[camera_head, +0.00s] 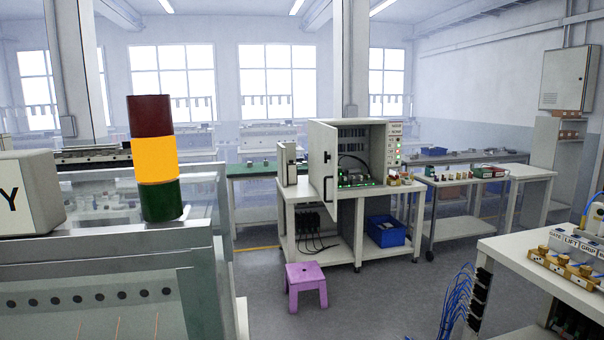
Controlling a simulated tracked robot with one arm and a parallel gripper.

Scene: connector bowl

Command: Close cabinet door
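A pale cabinet (378,142) stands on a white workbench in the middle of the view, some way off. Its door (323,160) is open, swung out toward the left front, with a dark handle on it. Inside the cabinet, dark slots, a cable and a green circuit board (357,180) show. Red and green lights show on its right front panel. My gripper is not in the view.
A purple stool (306,284) stands on the floor before the workbench (343,190). A machine with a red, orange and green signal tower (155,157) fills the left foreground. A white bench (535,256) with blue cables is at right. Grey floor between them is open.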

